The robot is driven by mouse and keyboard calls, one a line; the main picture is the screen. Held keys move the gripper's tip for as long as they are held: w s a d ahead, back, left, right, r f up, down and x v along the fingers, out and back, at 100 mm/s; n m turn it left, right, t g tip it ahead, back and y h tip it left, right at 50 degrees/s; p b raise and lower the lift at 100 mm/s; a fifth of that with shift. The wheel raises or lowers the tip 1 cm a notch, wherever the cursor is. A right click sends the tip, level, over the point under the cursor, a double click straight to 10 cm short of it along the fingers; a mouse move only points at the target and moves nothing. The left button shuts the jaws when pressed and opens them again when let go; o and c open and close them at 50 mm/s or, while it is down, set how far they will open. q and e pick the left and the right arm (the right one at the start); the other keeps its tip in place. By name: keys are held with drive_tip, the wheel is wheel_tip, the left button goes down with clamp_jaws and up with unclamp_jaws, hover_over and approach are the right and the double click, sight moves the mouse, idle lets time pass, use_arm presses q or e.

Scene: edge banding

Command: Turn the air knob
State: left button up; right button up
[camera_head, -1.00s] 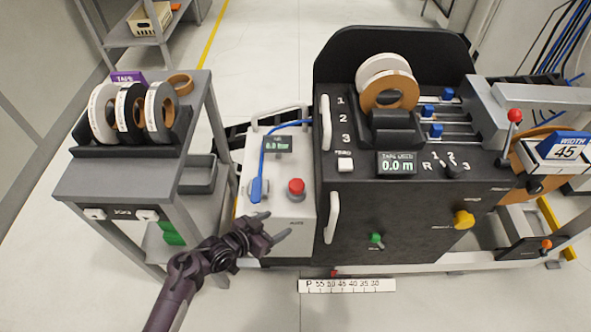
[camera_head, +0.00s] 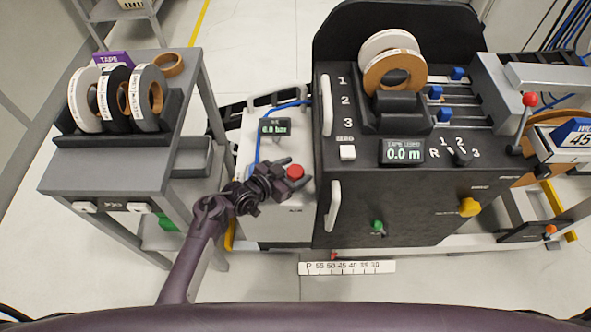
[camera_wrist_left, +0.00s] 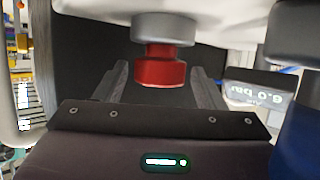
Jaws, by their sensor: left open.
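In the left wrist view the red knob (camera_wrist_left: 162,66), on a grey collar, shows between the two open fingers, with visible gaps on both sides. Contact cannot be seen. The blue lever of the box is mostly hidden behind my gripper in the head view; a blue part (camera_wrist_left: 300,130) shows at the right in the wrist view. My right gripper is out of view.
The black machine (camera_head: 400,215) with tape rolls and a 0.0 m display stands close to the right of the box. A grey cart (camera_head: 110,180) with several tape rolls stands at the left. Open floor (camera_head: 250,270) lies in front.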

use_arm(q)
drive_tip(key=shift+w+d+f, duration=0.1)
drive_tip(key=shift+w+d, duration=0.05)
drive_tip(key=shift+d, duration=0.1)
drive_tip(key=c, duration=0.9)
drive_tip(key=shift+n+t+y+p, duration=0.3)
drive_tip(key=shift+n+p, duration=0.2)
drive_tip(key=shift+p, duration=0.1)
drive_tip(key=shift+c, duration=0.3)
drive_tip(key=shift+n+t+y+p, duration=0.3)
drive_tip(key=shift+n+t+y, duration=0.2)
drive_tip(key=shift+n+y, duration=0.1)
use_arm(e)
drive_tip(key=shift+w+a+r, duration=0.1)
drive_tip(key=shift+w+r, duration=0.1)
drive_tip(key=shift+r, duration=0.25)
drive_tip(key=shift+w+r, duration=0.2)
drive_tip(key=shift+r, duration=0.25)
use_arm(q)
drive_tip(key=o, duration=1)
drive_tip(key=shift+c, duration=0.2)
